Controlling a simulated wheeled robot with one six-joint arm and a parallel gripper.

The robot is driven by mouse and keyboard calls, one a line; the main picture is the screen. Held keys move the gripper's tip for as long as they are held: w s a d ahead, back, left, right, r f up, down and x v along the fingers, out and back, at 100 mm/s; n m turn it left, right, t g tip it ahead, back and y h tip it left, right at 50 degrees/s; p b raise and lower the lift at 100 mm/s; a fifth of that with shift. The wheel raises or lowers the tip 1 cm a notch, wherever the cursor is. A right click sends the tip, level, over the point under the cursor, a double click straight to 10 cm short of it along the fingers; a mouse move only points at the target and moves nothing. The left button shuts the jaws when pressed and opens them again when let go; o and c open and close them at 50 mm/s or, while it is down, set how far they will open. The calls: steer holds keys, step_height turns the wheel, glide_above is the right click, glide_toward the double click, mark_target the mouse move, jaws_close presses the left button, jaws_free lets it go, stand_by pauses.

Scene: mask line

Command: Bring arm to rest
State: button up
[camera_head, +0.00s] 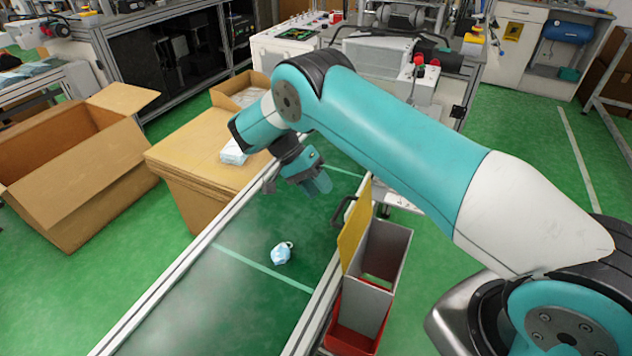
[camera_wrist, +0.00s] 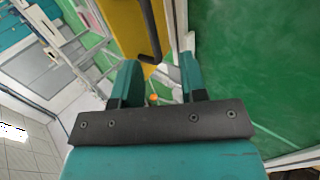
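My arm reaches from the lower right across the head view and bends down over the green conveyor belt (camera_head: 225,290). My gripper (camera_head: 320,186) hangs above the belt's far part, near its right rail. In the wrist view my gripper (camera_wrist: 159,64) shows two teal fingers standing apart with nothing between them. A crumpled pale-blue mask (camera_head: 281,253) lies on the belt, nearer the camera than the gripper and apart from it.
A grey and red bin with a yellow panel (camera_head: 355,225) stands at the belt's right rail. A cardboard box (camera_head: 195,160) with a pale-blue item (camera_head: 233,152) on it stands left of the belt. An open carton (camera_head: 75,195) is further left.

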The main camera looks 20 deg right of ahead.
steer(key=shift+w+a+r, duration=0.15)
steer(key=shift+a+r, duration=0.05)
steer(key=shift+r, duration=0.05)
steer(key=shift+r, duration=0.1)
stand_by(0.3)
